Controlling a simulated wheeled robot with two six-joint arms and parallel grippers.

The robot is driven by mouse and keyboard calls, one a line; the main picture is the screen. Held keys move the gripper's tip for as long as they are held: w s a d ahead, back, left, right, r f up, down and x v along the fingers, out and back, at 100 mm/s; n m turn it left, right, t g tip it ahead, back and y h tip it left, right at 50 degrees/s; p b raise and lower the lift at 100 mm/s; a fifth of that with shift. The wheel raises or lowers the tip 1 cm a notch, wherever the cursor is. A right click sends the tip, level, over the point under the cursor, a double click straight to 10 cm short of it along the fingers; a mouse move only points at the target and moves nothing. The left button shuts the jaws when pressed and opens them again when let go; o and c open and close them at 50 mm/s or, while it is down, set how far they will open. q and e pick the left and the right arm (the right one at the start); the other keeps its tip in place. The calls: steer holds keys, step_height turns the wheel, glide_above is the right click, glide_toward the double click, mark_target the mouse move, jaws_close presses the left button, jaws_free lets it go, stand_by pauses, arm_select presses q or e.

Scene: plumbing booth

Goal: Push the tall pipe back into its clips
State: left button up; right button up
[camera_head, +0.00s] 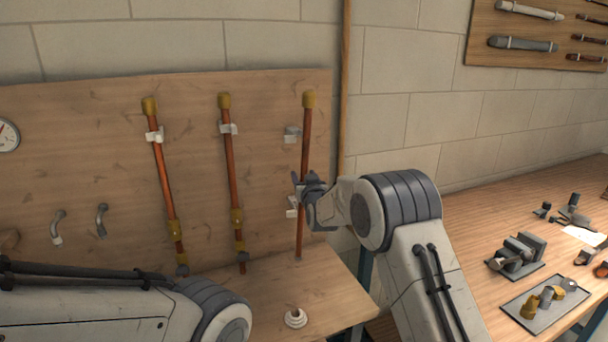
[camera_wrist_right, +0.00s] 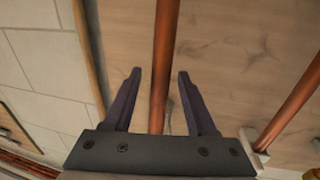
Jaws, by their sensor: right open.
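The tall pipe (camera_head: 306,135) is the rightmost copper pipe, with a brass cap on top and its foot at the ledge. It stands nearly upright, to the right of its upper clip (camera_head: 292,134) and lower clip (camera_head: 292,207), apparently outside both. My right gripper (camera_head: 300,184) is at the pipe's middle height, just above the lower clip. In the right wrist view my right gripper (camera_wrist_right: 160,73) is open, with the pipe (camera_wrist_right: 165,40) running between its fingers and a gap on each side. My left gripper is out of view; only its arm shows.
Two other copper pipes, the left one (camera_head: 161,165) and the middle one (camera_head: 230,155), stand in clips on the wooden board (camera_head: 60,130). A white fitting (camera_head: 295,318) sits on the ledge. A workbench (camera_head: 470,215) with a vise (camera_head: 516,254) and fittings is at right.

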jaws_close()
stand_by(1.5)
